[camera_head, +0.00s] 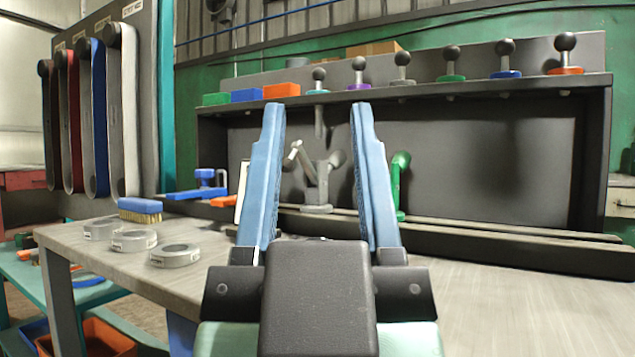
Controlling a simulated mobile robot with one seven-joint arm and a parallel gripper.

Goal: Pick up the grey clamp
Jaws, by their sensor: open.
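The grey clamp (322,182) stands upright at the back of the bench, in front of the dark back panel. In the picture it appears between the two blue fingers of my gripper (317,108). My gripper is open and empty, and its fingers point away toward the panel. The clamp looks farther off than the fingertips, with no contact visible. A green clamp (398,185) stands just right of it, partly hidden by the right finger.
A shelf (440,93) with ball-topped knobs and coloured boxes (246,95) runs above. A blue clamp (205,184) sits at the left. Grey rings (175,255) and a blue brush (140,206) lie on the bench (125,272). A dark ledge (500,245) crosses the right.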

